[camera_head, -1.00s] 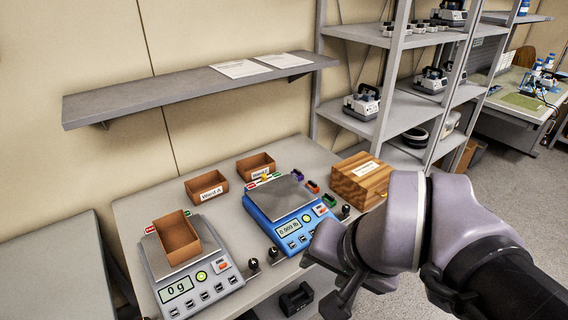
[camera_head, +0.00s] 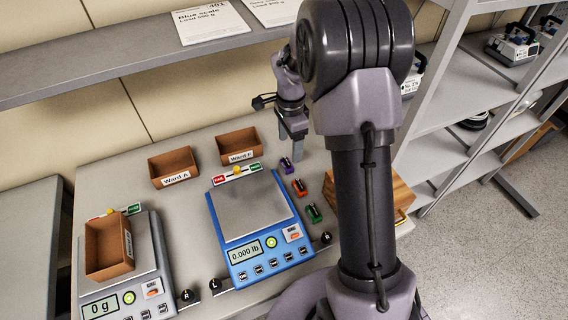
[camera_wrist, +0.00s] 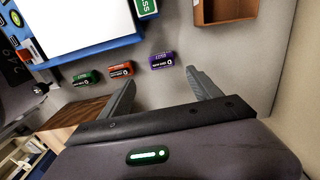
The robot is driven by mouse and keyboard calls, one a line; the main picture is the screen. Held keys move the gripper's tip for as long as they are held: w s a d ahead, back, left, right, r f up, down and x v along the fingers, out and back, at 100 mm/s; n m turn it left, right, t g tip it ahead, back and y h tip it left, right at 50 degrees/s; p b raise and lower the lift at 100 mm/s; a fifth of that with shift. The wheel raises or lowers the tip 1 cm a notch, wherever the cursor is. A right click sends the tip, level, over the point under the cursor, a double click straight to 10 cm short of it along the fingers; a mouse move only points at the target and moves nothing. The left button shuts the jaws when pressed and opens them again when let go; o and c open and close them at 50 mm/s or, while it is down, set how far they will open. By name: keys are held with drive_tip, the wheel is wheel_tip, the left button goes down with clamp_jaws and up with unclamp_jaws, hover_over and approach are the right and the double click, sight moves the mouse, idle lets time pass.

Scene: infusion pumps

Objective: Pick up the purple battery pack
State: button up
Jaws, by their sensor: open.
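The purple battery pack (camera_head: 286,164) lies on the table right of the blue scale, at the far end of a short row of packs. It also shows in the wrist view (camera_wrist: 162,60), beyond and between my finger tips. My gripper (camera_head: 293,150) is above the table close to the purple pack. In the wrist view my gripper (camera_wrist: 162,88) has its two fingers spread wide with nothing between them. An orange pack (camera_head: 299,187) and a green pack (camera_head: 314,213) lie nearer in the same row.
The blue scale (camera_head: 250,210) reads 0.000 lb. A grey scale (camera_head: 150,262) holds an open brown box (camera_head: 108,247). Ward A (camera_head: 173,167) and Ward F (camera_head: 238,146) boxes stand behind. A wooden box (camera_head: 400,196) stands right, partly behind my arm. A wall shelf (camera_head: 120,60) hangs above.

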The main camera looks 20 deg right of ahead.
sight(287, 160)
wheel_tip(287, 160, down, 3)
drive_tip(key=shift+f+b, duration=0.1)
drive_tip(key=shift+b, duration=0.25)
drive_tip(key=f, duration=0.1)
drive_tip(key=f+b, duration=0.1)
drive_tip(key=f, duration=0.1)
drive_tip(key=f+b, duration=0.1)
drive_tip(key=f, duration=0.1)
drive_tip(key=shift+w+a+f, duration=0.25)
drive_tip(key=shift+w+a, duration=0.05)
drive_tip(key=shift+a, duration=0.05)
drive_tip(key=shift+r, duration=0.15)
drive_tip(key=shift+c, duration=0.6)
drive_tip(key=c, duration=1.4)
